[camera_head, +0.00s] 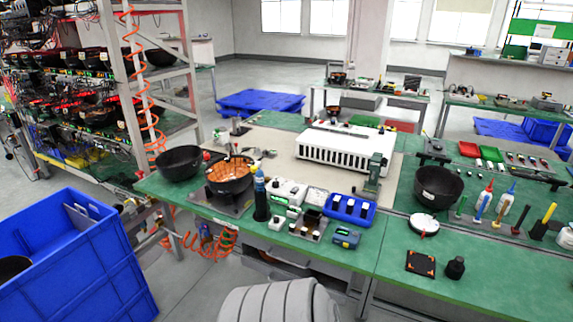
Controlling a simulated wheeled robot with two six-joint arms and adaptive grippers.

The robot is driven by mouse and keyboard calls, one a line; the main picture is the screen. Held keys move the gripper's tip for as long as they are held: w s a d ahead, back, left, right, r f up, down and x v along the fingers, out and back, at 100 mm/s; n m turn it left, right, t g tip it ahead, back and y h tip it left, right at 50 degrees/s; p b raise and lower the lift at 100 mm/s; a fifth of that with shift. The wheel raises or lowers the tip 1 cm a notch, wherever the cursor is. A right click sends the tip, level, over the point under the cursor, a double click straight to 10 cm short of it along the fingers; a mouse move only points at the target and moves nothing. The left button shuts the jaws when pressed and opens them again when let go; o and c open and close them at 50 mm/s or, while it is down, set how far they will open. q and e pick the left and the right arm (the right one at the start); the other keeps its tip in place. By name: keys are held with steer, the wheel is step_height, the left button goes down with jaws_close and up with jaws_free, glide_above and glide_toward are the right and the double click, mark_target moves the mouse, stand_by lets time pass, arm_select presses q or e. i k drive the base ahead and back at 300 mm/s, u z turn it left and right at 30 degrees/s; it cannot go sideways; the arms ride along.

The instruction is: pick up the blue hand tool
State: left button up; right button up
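A slim upright tool with a blue upper part (259,181) stands near the front edge of the green workbench (330,258). Its lower part is a dark cylinder, and I cannot tell whether that is a holder or part of the tool. It is just right of a copper-coloured bowl-like part (229,178) on a dark base. Smaller blue-topped items, including a white bottle with a blue cap (505,206), stand at the right. Neither of my grippers is in view.
White boxes and a blue bin (349,209) crowd the tool's right side. Black bowls (180,163) (438,187) stand left and right. A blue crate (108,272) stands on the floor at left. A long white unit (343,150) sits behind.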

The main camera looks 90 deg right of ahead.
mark_target(476, 220)
steer(key=z, duration=0.1)
steer(key=i, duration=0.25)
steer(key=z, duration=4.2)
